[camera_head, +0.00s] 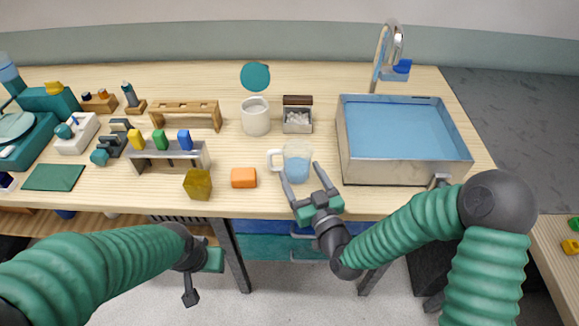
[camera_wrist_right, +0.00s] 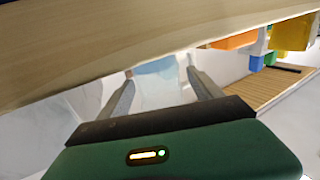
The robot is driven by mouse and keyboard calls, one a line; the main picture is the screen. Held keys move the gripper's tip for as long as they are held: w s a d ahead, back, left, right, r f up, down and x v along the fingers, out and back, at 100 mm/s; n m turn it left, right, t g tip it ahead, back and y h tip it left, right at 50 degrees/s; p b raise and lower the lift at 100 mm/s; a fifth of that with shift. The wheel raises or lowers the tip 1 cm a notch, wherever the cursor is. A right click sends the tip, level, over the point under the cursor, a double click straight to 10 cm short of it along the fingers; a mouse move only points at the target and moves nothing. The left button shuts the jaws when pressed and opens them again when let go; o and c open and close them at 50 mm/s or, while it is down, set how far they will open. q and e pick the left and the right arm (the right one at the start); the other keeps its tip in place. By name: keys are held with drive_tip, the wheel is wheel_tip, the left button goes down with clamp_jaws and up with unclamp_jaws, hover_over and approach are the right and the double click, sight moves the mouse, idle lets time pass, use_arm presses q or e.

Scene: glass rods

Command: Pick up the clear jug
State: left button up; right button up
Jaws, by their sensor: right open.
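The clear jug (camera_head: 297,163) stands upright near the table's front edge, its handle to the left and pale blue in its lower part. My right gripper (camera_head: 301,172) is open in front of it, with one finger towards each side of the jug. In the right wrist view, the open fingers (camera_wrist_right: 159,75) frame a pale blue, see-through patch of the jug (camera_wrist_right: 155,66). Whether the fingers touch the jug I cannot tell. My left gripper (camera_head: 201,275) hangs low in front of the table, away from the jug; its jaws are unclear.
An orange block (camera_head: 243,178) lies left of the jug. A metal sink (camera_head: 350,168) stands close on its right. Behind are a white pot (camera_head: 255,120) and a small open box (camera_head: 298,122). A rack with coloured blocks (camera_head: 165,158) is further left.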

sight(293, 154)
drive_tip(key=x, duration=0.4)
drive_tip(key=shift+w+d+f, duration=0.15)
drive_tip(key=shift+w+f, duration=0.05)
drive_tip(key=shift+w, duration=0.45)
drive_tip(key=shift+s, duration=0.1)
drive_tip(key=shift+c, duration=0.7)
drive_tip(key=c, duration=1.2)
drive_tip(key=shift+r, duration=0.1)
